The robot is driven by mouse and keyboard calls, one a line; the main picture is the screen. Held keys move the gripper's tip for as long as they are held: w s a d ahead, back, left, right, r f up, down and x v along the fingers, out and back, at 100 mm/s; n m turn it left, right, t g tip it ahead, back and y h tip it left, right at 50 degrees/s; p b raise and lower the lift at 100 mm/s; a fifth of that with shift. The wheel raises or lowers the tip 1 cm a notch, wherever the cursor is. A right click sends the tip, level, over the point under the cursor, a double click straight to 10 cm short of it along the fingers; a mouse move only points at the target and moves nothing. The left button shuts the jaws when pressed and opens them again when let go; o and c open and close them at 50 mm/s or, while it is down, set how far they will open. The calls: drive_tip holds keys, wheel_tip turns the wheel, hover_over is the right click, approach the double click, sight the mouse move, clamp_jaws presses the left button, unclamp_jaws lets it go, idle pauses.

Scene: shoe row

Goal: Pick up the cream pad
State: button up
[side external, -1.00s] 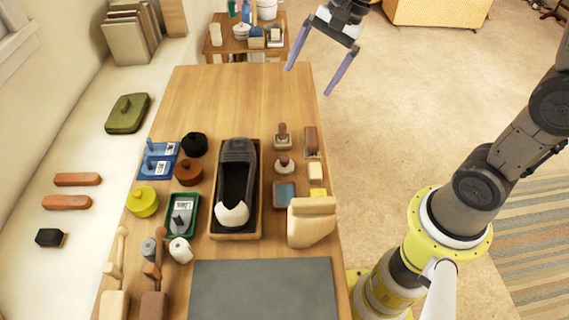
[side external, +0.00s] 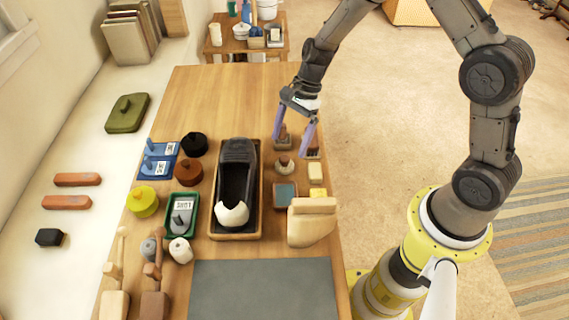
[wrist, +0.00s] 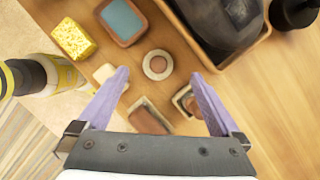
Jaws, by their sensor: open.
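The cream pad (side external: 315,171) is a small pale block near the table's right edge, in front of the reddish-brown brush and behind a yellow sponge. In the wrist view the cream pad (wrist: 104,73) lies at the tip of the left finger, which partly covers it. My gripper (side external: 291,144) is open and empty above the brushes, behind the pad in the side view. In the wrist view my gripper (wrist: 160,73) has its fingers spread wide, with a round-headed brush showing between the tips.
The round-headed brush (side external: 284,165), a knobbed brush (side external: 282,139) and a blue-topped tin (side external: 285,194) stand close to the pad. The yellow sponge (wrist: 73,39) lies beside it. A tray (side external: 212,233) holding a shoe is to the left. The table's far end is clear.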

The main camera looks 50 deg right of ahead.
sight(285, 158)
drive_tip(key=shift+x, duration=3.15)
drive_tip(key=shift+s, duration=0.1)
clamp_jaws()
